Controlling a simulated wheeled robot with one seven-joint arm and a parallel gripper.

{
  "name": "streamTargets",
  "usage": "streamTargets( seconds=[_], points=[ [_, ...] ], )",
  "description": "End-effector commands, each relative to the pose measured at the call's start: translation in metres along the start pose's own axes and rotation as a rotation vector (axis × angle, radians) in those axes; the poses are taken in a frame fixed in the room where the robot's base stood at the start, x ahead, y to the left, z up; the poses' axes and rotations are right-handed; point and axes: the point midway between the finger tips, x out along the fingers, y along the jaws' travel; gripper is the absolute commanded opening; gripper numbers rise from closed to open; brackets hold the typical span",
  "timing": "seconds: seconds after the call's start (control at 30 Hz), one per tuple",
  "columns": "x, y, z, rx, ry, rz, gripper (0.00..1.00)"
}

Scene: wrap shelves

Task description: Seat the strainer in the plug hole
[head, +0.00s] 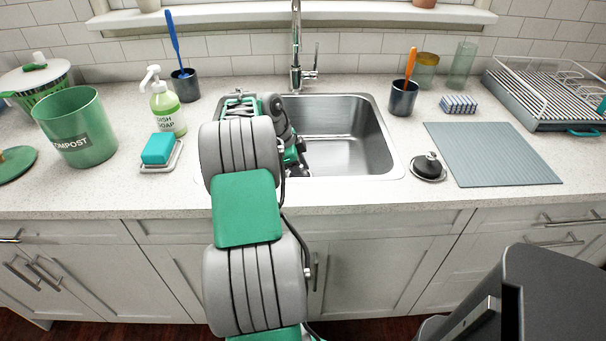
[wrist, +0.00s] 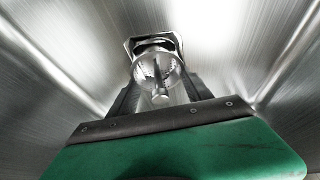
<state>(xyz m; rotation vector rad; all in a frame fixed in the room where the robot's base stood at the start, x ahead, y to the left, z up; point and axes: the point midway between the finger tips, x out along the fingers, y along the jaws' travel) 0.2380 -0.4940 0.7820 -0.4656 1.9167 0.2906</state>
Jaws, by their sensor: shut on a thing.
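The metal strainer (wrist: 158,72) shows in the wrist view, a small perforated basket with a short knob towards the camera. My gripper (wrist: 154,48) is shut on it, with a finger on each side. In the head view my arm reaches down into the left part of the steel sink (head: 345,130) and hides the gripper and the strainer there. The plug hole cannot be made out; the gripper and strainer cover the middle of the wrist view. I cannot tell how far the strainer is from the sink floor.
The tap (head: 296,50) stands behind the sink, close to my arm. A black plug (head: 428,165) sits on a small dish at the right. The soap bottle (head: 166,105), sponge (head: 158,148) and compost bin (head: 75,125) stand left. A grey mat (head: 490,155) lies right.

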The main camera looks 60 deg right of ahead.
Motion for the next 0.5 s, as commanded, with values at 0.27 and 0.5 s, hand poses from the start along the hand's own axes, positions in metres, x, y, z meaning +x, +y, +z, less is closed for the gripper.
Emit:
streamTargets(
  seconds=[0.27,0.5],
  points=[
    [0.0157,0.0063,0.0064,-0.016,0.003,0.023,0.71],
    [0.0167,0.0074,0.0071,-0.016,0.001,0.027,0.8]
  ],
)
